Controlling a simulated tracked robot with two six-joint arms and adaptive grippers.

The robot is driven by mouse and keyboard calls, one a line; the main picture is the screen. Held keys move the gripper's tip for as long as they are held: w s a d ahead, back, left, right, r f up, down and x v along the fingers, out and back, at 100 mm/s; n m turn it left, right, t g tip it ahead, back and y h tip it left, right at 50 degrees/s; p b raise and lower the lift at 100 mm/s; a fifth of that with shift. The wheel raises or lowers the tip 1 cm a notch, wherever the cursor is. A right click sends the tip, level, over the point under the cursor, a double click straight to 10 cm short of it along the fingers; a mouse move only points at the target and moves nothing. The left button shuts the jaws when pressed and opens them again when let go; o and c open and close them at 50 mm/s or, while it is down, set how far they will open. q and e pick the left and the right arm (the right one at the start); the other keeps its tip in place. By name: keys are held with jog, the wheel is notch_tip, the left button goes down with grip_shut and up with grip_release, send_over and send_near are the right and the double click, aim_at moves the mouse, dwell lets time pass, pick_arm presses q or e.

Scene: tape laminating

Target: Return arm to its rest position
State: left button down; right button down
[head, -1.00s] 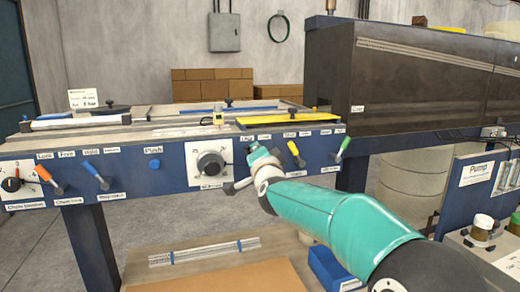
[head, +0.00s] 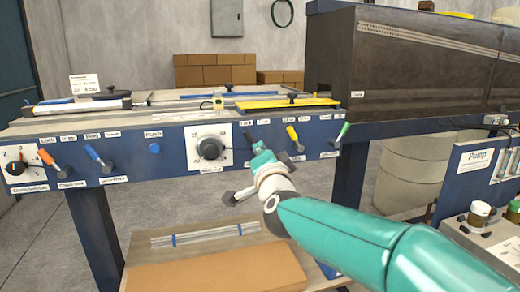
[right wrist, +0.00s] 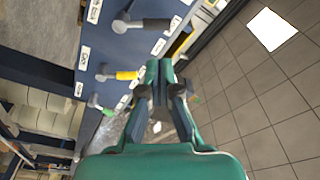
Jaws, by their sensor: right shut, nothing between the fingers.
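My right gripper (head: 260,152) is in front of the blue control panel (head: 130,168) of the laminating machine, just right of the black dial (head: 210,147). Its teal fingertips are shut and empty; the right wrist view shows them together (right wrist: 159,72). My teal right arm reaches in from the lower right. A yellow-handled lever (head: 292,134) and a green-handled lever (head: 343,131) are to the gripper's right. The black lever (right wrist: 150,23) shows clear of the fingers in the right wrist view. My left gripper is out of view.
An orange lever (head: 46,157) and a blue lever (head: 93,153) are on the panel's left. A low shelf with a brown board (head: 215,268) lies below. The dark machine housing (head: 420,70) and pump unit (head: 474,160) stand at right.

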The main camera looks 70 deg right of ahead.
dwell(0.3)
jog(key=w+a+f+n+t+y, duration=0.1)
jog(key=w+a+f+n+y, duration=0.25)
jog(key=w+f, duration=0.75)
jog(key=w+a+f+n+y, duration=0.2)
jog(key=w+a+f+y, duration=0.45)
jog(key=f, duration=0.65)
jog(key=w+a+f+n+g+y, duration=0.1)
jog(key=w+a+f+n+y, duration=0.15)
jog(key=a+f, duration=0.35)
jog(key=w+a+f+n+y, duration=0.1)
jog(key=w+a+f+n, duration=0.2)
jog(key=f, duration=0.6)
jog(key=s+a+f+n+g+y, duration=0.25)
jog(key=s+a+f, duration=0.25)
jog(key=a+f, duration=0.5)
jog(key=s+a+f+n+g+y, duration=0.2)
jog(key=s+a+f+n+g, duration=0.15)
jog(key=a+f, duration=0.65)
jog(key=s+a+f+n+g+y, duration=0.2)
jog(key=s+a+f+n+g, duration=0.15)
jog(key=s+a, duration=0.65)
notch_tip(320, 180, up, 20)
jog(key=s+d+p, duration=0.2)
jog(key=p, duration=1.7)
jog(key=shift+n, duration=0.45)
jog(key=shift+t, duration=0.25)
